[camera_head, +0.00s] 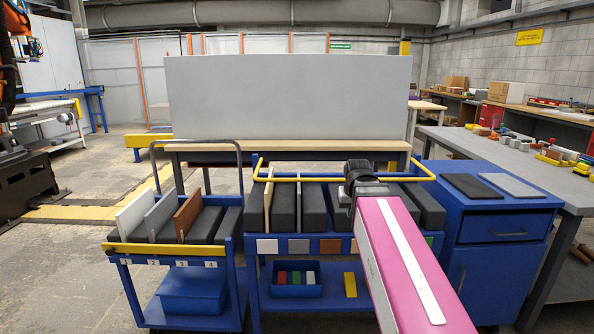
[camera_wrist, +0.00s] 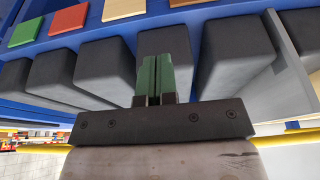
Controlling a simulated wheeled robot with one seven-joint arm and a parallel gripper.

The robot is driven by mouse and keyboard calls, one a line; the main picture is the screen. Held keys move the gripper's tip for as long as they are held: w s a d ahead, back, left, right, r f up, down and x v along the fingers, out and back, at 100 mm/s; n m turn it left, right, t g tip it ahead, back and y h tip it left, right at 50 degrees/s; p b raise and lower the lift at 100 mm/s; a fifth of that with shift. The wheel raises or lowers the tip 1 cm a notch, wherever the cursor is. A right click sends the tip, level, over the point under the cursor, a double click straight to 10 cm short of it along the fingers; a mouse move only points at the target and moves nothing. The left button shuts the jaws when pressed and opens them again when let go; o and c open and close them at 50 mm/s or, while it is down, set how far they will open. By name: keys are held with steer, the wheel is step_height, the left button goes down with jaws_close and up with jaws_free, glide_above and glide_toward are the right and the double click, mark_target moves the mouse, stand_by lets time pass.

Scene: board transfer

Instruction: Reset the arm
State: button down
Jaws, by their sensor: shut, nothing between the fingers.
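My gripper (camera_wrist: 154,78) shows in the wrist view with its two green-tinted fingers together and nothing between them. It is over the dark padded blocks (camera_wrist: 222,55) of a rack, with a pale board (camera_wrist: 291,62) standing in a slot to the right. In the head view, my pink arm reaches over the middle blue cart (camera_head: 262,296), and its dark wrist end hides part of the rack. The fingertips cannot be made out there. A light wooden board (camera_head: 268,203) and a pale board (camera_head: 297,205) stand in this cart's slots, left of my wrist.
A left blue cart (camera_head: 226,281) holds white (camera_head: 135,213), grey (camera_head: 160,216) and brown (camera_head: 187,214) boards. A yellow rail (camera_head: 300,180) runs above the middle cart. A blue cabinet (camera_head: 503,226) stands on the right. A large grey panel (camera_head: 285,97) stands behind.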

steer(key=s+f+g, duration=0.1)
steer(key=s+f, duration=0.4)
steer(key=f, duration=0.8)
steer(key=s+f+g, duration=0.2)
steer(key=s+f, duration=0.3)
steer(key=f, duration=0.8)
steer(key=shift+s+d, duration=0.15)
steer(key=shift+s, duration=0.2)
